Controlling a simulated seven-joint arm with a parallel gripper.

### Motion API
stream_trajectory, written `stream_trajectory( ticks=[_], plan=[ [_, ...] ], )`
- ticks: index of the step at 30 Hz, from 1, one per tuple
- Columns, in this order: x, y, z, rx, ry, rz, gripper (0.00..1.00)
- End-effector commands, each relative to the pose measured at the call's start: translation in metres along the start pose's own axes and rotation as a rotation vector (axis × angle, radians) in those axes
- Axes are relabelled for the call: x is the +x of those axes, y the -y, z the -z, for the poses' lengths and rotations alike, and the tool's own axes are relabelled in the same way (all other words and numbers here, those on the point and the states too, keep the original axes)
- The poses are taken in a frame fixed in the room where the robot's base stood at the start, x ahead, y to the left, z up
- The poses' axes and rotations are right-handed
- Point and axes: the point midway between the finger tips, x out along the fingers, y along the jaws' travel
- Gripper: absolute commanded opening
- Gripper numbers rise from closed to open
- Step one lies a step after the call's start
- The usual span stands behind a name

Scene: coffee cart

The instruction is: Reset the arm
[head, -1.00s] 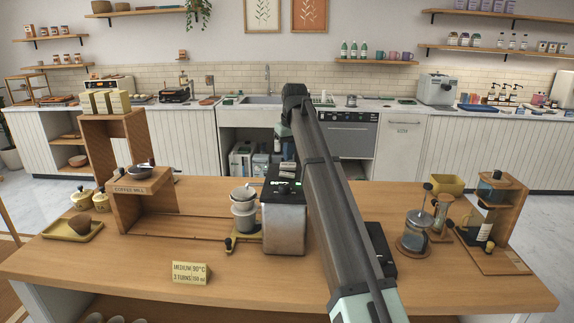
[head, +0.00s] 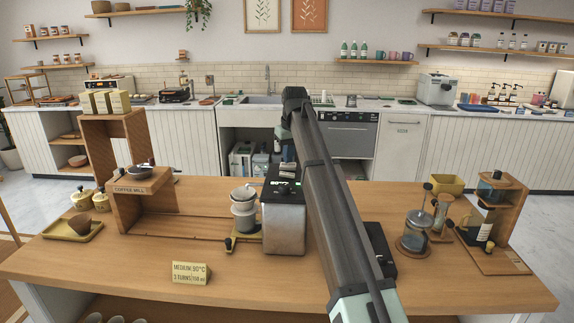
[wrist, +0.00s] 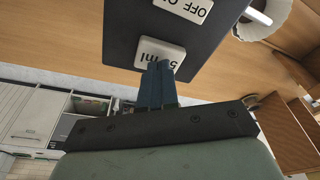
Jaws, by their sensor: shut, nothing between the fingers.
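My arm reaches up and away over the cart's wooden top in the head view, to the right of the steel box machine (head: 284,222). In the head view its far end hides the fingers. In the wrist view my gripper (wrist: 158,72) has its two blue-grey fingers together, with nothing between them. The fingertips appear close to a pale button marked "ml" (wrist: 160,55) on a dark panel. I cannot tell whether the fingertips touch the panel.
A white dripper on a stand (head: 243,207) is left of the machine. The wooden coffee mill stand (head: 120,165) is further left. A sign (head: 190,272) stands at the front. A glass press (head: 416,232) and a wooden-framed brewer (head: 490,215) are at right. The front left top (head: 110,270) is clear.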

Motion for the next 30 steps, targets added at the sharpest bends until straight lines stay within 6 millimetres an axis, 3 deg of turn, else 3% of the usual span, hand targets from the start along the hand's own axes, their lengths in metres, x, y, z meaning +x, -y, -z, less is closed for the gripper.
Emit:
stream_trajectory(
  ticks=[14,30],
  plan=[
    [0.01,0.0,-0.002,0.0,0.0,0.0,0.0],
    [-0.003,0.0,0.001,0.0,0.001,0.0,0.0]
  ],
)
